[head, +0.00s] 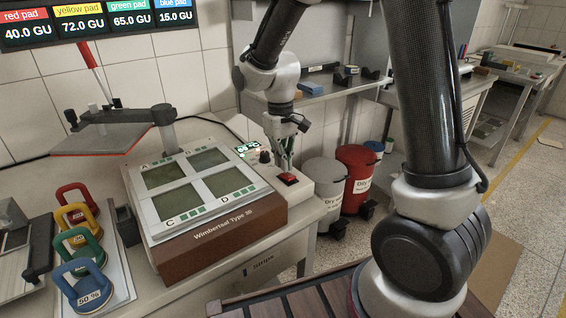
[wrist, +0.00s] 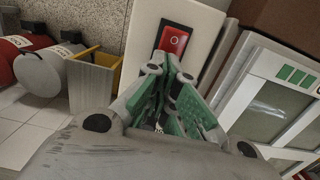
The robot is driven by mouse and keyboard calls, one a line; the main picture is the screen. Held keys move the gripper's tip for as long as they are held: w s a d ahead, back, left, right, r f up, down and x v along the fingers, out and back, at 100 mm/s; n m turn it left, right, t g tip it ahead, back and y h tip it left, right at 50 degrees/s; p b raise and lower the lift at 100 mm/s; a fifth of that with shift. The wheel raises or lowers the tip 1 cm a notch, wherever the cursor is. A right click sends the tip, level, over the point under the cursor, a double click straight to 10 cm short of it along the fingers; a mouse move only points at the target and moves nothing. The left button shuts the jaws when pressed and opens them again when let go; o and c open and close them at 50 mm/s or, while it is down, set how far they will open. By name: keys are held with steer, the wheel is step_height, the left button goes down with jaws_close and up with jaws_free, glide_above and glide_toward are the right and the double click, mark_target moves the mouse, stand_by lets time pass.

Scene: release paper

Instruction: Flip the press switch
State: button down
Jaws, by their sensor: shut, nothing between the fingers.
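The press switch (head: 288,179) is a red rocker in a dark frame on the white side panel of the Wimbertsal machine, at its right front. In the wrist view the red switch (wrist: 173,40) lies just beyond my fingertips. My gripper (head: 287,160) has green finger pads and is shut and empty, pointing down above the switch. In the wrist view my gripper (wrist: 170,70) is close to the switch's near edge; I cannot tell whether it touches.
The machine (head: 200,230) has pads A, C and D visible on top and a lit green display (head: 247,147). Several coloured handled pads (head: 82,270) stand at left. White (head: 325,175) and red (head: 356,165) bins stand right of the machine. A hinged press plate (head: 100,140) is raised at back left.

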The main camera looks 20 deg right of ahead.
steer(key=shift+r, duration=0.3)
step_height(320, 180, up, 14)
steer(key=w, duration=0.2)
steer(key=shift+w+a, duration=0.25)
steer(key=shift+a, duration=0.15)
steer(key=shift+f, duration=0.15)
